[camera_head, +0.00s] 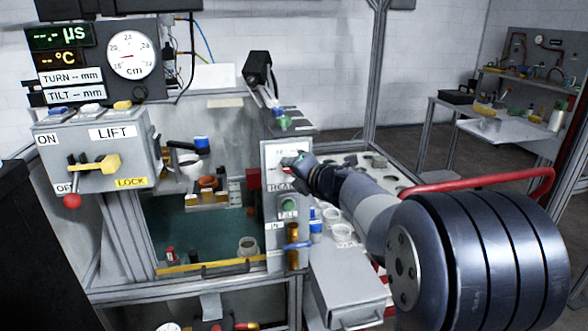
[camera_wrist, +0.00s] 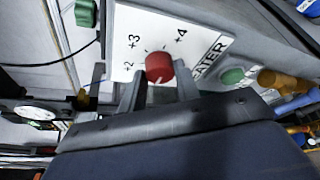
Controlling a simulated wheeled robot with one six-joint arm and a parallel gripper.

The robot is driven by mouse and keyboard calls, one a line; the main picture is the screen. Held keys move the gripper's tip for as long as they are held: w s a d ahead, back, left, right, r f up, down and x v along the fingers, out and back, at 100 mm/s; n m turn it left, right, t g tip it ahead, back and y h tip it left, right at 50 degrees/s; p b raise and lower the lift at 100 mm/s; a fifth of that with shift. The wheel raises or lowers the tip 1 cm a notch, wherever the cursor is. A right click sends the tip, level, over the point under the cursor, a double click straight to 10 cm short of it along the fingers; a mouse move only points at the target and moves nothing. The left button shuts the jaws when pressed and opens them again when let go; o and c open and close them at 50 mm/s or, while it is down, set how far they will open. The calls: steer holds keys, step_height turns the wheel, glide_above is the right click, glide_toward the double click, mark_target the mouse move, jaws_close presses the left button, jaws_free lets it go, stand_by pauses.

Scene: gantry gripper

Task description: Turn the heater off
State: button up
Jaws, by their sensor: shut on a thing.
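The heater's red knob (camera_wrist: 159,67) sits on a white dial plate (camera_wrist: 205,35) marked +2, +3, +4 and lettered as the heater. My gripper (camera_wrist: 158,88) is shut on the red knob, with one finger on each side. A small light mark shows at the knob's lower edge; which number it points to I cannot tell. In the camera_head view my gripper (camera_head: 297,166) reaches the heater panel (camera_head: 271,154) from the right and hides most of the knob.
Below the dial is a green knob (camera_head: 288,207), also in the wrist view (camera_wrist: 232,76). A blue-handled valve (camera_head: 297,245) is lower. A LIFT box (camera_head: 95,150) with a yellow lever stands left. A red rail (camera_head: 490,181) runs behind my arm. Cups stand on a side shelf.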

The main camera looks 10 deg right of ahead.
steer(key=o, duration=1)
steer(key=shift+c, duration=0.2)
steer(key=p+v, duration=0.1)
steer(key=v, duration=0.9)
steer(key=shift+s, duration=0.4)
steer(key=b+x, duration=0.1)
steer(key=x, duration=0.9)
steer(key=shift+w, duration=0.4)
